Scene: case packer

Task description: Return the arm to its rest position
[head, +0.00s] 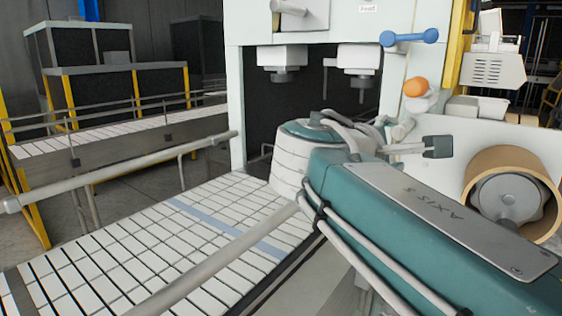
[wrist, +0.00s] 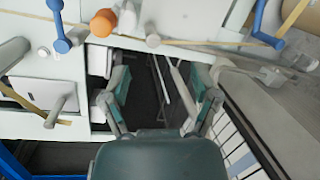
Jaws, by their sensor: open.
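My gripper (wrist: 160,88) shows in the wrist view with its two teal and grey fingers spread apart. The space between the fingertips is empty, with a dark opening in the white machine behind it. My teal and white arm (head: 430,215) stretches across the right half of the head view, in front of the machine (head: 240,85).
A tiled conveyor (head: 130,245) with metal rails runs at left into the machine's dark opening. An orange knob (head: 415,87), a blue handle (head: 409,37) and a brown roll (head: 548,200) are at right. A second conveyor (head: 120,128) lies behind.

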